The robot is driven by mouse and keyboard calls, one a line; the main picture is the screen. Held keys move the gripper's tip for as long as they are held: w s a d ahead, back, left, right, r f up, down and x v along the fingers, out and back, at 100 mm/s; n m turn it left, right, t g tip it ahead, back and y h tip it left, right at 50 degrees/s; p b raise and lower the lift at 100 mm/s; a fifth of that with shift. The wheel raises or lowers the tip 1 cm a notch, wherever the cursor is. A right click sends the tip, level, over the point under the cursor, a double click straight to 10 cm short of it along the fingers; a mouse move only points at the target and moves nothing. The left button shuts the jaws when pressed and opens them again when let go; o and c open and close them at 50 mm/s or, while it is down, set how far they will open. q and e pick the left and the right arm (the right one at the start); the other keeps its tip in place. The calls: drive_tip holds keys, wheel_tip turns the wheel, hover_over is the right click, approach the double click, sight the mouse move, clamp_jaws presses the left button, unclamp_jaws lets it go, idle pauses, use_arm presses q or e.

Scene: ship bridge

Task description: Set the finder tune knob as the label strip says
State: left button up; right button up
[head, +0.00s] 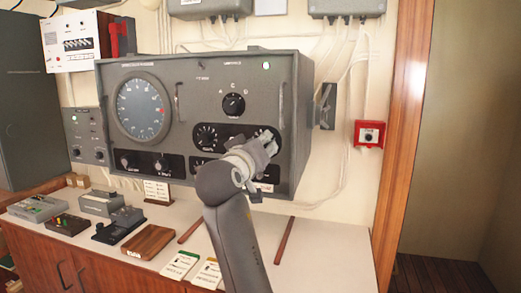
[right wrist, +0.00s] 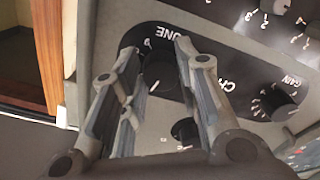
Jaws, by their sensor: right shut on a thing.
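The finder is a large grey cabinet (head: 190,80) with a round dial (head: 142,108) on its left side. Its tune knob is at the panel's right, mostly hidden in the head view by my right gripper (head: 268,145). In the right wrist view the dark tune knob (right wrist: 157,72) sits between the two fingers of my right gripper (right wrist: 160,62), which are shut on it. Part of its lettering shows above it; its pointer setting cannot be made out. My left gripper is out of view.
A lettered selector knob (head: 234,104) and another knob (head: 206,135) are left of the gripper. In the wrist view, a gain knob (right wrist: 276,104) is close by. A red box (head: 369,134) is on the wall.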

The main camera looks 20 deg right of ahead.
drive_tip(key=shift+f, duration=0.25)
drive_tip(key=o, duration=1)
drive_tip(key=shift+r, duration=0.1)
drive_tip(key=shift+r, duration=0.1)
drive_tip(key=shift+r, duration=0.1)
